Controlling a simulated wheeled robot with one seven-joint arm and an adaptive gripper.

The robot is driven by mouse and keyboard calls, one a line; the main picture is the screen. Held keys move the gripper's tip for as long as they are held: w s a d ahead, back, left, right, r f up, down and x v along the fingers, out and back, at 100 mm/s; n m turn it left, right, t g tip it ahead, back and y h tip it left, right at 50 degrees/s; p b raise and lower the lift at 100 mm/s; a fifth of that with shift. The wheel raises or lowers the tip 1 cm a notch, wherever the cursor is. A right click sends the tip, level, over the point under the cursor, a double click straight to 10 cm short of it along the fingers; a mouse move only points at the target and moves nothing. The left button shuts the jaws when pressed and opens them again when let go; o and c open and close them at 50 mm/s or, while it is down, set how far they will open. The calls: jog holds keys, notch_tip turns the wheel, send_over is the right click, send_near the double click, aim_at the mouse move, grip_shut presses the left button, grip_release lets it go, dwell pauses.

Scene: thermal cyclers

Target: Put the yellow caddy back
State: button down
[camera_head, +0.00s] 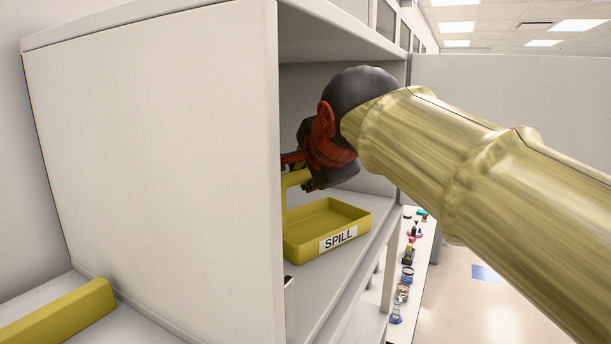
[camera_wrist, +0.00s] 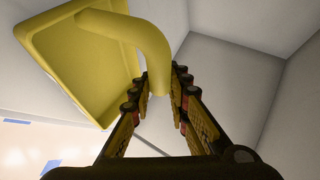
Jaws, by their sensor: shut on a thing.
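The yellow caddy (camera_head: 325,220) is a shallow open tray with a "SPILL" label on its front and an upright bent handle. It is inside the open white cabinet (camera_head: 165,150), level and low over the shelf surface (camera_head: 335,270); I cannot tell whether it rests on it. My gripper (camera_head: 292,165) is shut on the handle, above the tray's left part. The cabinet's side wall hides part of the fingers and the tray's left end. In the wrist view, the caddy (camera_wrist: 85,65) fills the upper left, and its handle curves down between my gripper's fingers (camera_wrist: 163,82).
A yellow bar-shaped thing (camera_head: 60,315) lies on the white surface outside the cabinet at lower left. A lower white bench (camera_head: 420,245) with several small coloured items stands to the right. The cabinet's side wall and top are close around my gripper.

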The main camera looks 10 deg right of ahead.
jog(key=c, duration=1.7)
grip_release()
jog(key=shift+r, duration=0.1)
jog(key=b+v, duration=0.1)
jog(key=v, duration=1.1)
jog(key=shift+s, duration=0.1)
